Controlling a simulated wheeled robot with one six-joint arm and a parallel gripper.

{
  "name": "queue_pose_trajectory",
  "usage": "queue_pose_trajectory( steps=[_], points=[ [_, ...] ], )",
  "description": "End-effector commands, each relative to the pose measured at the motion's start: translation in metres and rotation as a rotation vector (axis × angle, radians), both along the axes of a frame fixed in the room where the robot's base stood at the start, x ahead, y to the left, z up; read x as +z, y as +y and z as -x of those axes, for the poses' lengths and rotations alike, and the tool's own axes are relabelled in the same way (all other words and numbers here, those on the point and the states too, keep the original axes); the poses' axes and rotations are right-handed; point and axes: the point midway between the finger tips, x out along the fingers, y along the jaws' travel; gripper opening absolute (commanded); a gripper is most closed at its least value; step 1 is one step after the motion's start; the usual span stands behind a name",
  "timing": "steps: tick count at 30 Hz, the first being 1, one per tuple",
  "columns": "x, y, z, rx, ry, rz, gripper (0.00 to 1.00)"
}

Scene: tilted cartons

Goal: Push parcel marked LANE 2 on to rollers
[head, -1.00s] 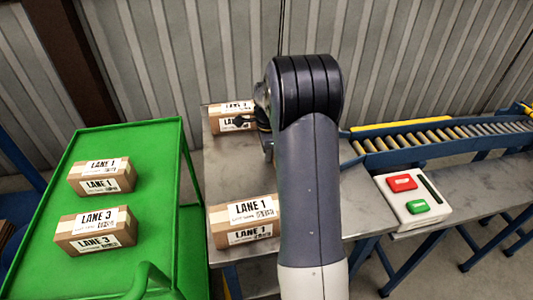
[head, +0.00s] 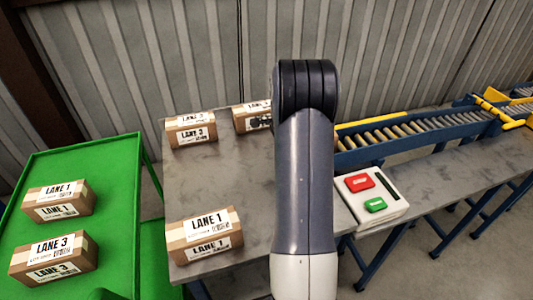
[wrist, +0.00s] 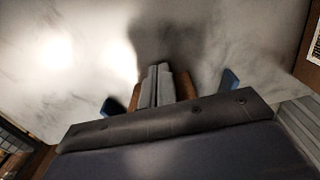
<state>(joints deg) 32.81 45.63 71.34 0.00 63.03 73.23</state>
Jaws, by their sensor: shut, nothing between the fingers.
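No label reading LANE 2 is legible. A brown parcel (head: 240,122) at the back of the grey table is partly covered by my arm and gripper; its label cannot be read fully. My gripper (head: 262,121) is at this parcel's front in the head view; I cannot tell whether it touches. In the wrist view my gripper (wrist: 157,72) is shut and empty above a grey surface, with brown patches showing beside its fingers. The rollers (head: 400,131) run off to the right behind my arm; their near end is hidden.
A LANE 3 parcel (head: 191,129) stands left of the half-hidden one. A LANE 1 parcel (head: 205,236) is at the table's front. A green cart (head: 110,160) at left holds LANE 1 and LANE 3 parcels. A control box (head: 372,205) with red and green buttons stands right of my arm.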

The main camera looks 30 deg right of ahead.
Motion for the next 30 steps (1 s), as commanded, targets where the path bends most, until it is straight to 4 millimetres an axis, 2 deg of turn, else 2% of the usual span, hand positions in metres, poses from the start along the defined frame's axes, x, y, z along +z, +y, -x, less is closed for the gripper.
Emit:
queue_pose_trajectory(
  steps=[1, 9, 15, 20, 30],
  points=[
    [0.002, -0.015, 0.005, -0.007, 0.000, 0.000, 0.00],
    [0.002, -0.092, 0.027, -0.007, 0.000, 0.000, 0.00],
    [0.002, -0.137, 0.040, -0.003, 0.000, 0.000, 0.00],
    [0.001, -0.151, 0.044, 0.000, 0.000, 0.000, 0.00],
    [0.000, -0.151, 0.044, 0.000, 0.000, 0.000, 0.00]
  ],
)
